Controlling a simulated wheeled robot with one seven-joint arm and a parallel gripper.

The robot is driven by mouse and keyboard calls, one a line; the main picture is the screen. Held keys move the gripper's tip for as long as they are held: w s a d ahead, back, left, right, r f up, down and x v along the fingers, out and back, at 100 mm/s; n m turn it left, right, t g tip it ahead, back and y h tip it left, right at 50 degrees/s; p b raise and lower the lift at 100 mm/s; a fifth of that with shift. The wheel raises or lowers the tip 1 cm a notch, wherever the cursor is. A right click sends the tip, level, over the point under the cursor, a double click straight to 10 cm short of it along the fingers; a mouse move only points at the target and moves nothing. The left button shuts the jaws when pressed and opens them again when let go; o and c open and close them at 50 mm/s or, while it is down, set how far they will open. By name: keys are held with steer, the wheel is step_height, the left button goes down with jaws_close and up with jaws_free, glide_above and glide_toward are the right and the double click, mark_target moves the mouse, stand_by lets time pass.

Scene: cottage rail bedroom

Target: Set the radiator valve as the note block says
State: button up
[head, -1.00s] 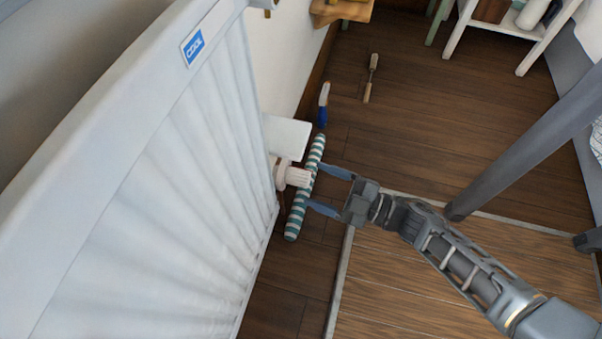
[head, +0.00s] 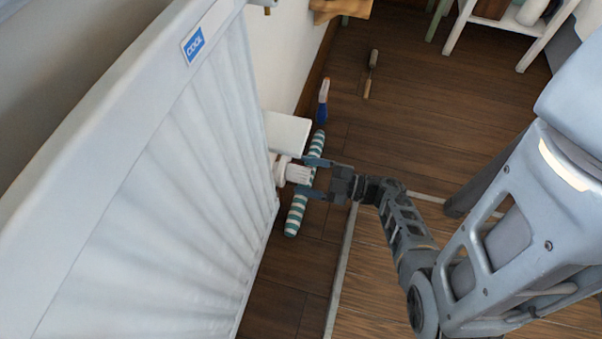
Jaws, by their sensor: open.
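The white radiator valve knob (head: 297,174) sticks out to the right from the lower right edge of the white radiator (head: 150,200). My gripper (head: 305,176) is open, with one blue-grey finger above the knob and one below it in the head view. The fingertips overlap the knob's outer end; I cannot tell whether they touch it. Any marks on the knob are too small to read. A blue and white label (head: 195,45) on the radiator's top reads "COOL". I cannot make out a note block with writing.
A green-and-white striped roll (head: 296,214) lies on the wood floor behind the fingers. A white panel (head: 287,133) sits just above the valve. A blue-handled tool (head: 323,100) and a wooden-handled tool (head: 371,73) lie farther back. A white stand (head: 485,30) is at the top right.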

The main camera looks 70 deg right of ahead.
steer(key=shift+w, duration=1.1)
steer(key=c, duration=1)
